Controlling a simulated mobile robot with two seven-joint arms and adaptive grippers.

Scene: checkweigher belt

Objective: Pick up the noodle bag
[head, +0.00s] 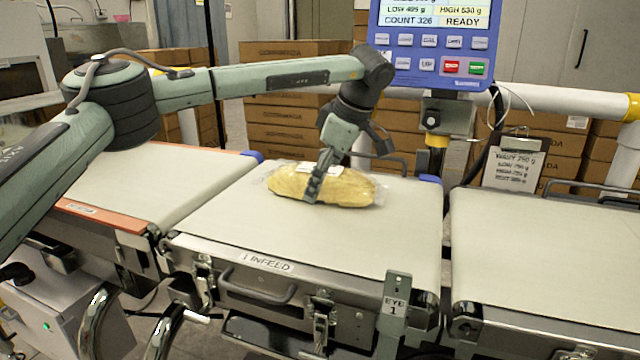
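The noodle bag (348,188) is a clear plastic bag of yellow noodles with a white label on top. It lies lengthwise on the pale middle belt (240,215), the one marked INFEED, toward its back half. My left gripper (318,180) reaches down over the bag from behind and above. One dark finger lies across the bag's near side, left of its middle. The other finger is hidden behind the bag, so I cannot see whether the grip is closed. The bag appears to rest on the belt. My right gripper is not in view.
A second belt (150,185) with an orange edge adjoins at left, and a third belt (550,250) lies at right. A blue display panel (435,45) stands behind the middle belt. A post marked EYE 1 (394,305) rises at the front edge. The belt around the bag is clear.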

